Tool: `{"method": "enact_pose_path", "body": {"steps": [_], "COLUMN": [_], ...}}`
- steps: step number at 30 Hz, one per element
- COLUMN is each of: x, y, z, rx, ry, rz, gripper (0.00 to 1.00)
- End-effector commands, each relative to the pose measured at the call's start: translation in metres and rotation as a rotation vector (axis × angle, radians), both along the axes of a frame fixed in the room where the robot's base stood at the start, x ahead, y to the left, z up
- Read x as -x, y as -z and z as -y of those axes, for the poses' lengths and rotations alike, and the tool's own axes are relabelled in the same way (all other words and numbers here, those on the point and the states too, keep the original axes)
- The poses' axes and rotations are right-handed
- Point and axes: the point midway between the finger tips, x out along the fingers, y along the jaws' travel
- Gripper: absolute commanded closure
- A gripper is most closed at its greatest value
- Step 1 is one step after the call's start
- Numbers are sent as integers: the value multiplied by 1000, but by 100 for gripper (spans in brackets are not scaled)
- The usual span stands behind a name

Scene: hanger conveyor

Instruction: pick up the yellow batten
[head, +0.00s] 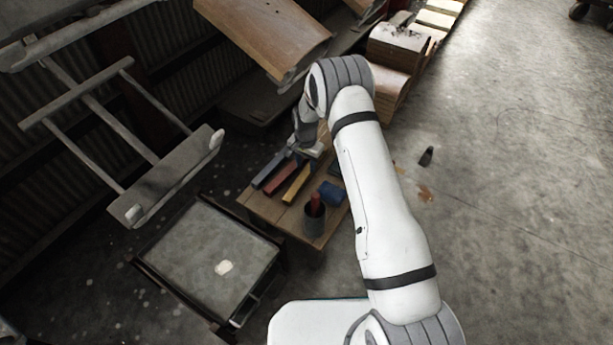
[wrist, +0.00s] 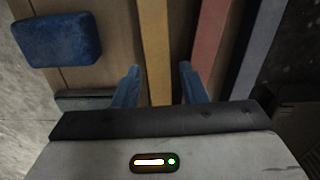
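In the wrist view the yellow batten (wrist: 154,45) runs up the picture between the two blue fingers of my gripper (wrist: 158,70). The fingers are apart, with a gap to the batten on both sides, and hold nothing. Their height above the batten is hard to tell. In the head view my gripper (head: 309,150) is over the far end of the battens and hides part of them.
A blue block (head: 331,193) and a dark cup (head: 314,222) with something red in it stand on the table near the yellow batten. A grey-topped stand (head: 205,255) is at the left, below a hanging rack (head: 170,185). The floor at right is mostly clear.

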Motion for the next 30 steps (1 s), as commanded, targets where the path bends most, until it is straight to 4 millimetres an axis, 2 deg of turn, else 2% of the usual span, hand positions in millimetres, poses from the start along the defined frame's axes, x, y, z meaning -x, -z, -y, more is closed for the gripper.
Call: {"method": "enact_pose_path", "body": {"steps": [1, 4, 13, 26, 30], "x": [1, 1, 1, 0, 0], "y": [15, 28, 31, 31, 31], "z": [1, 2, 3, 3, 3], "rx": [0, 0, 0, 0, 0], "ry": [1, 1, 2, 3, 3], "rz": [-1, -1, -1, -1, 0], "gripper": [62, 62, 63, 98, 99]}}
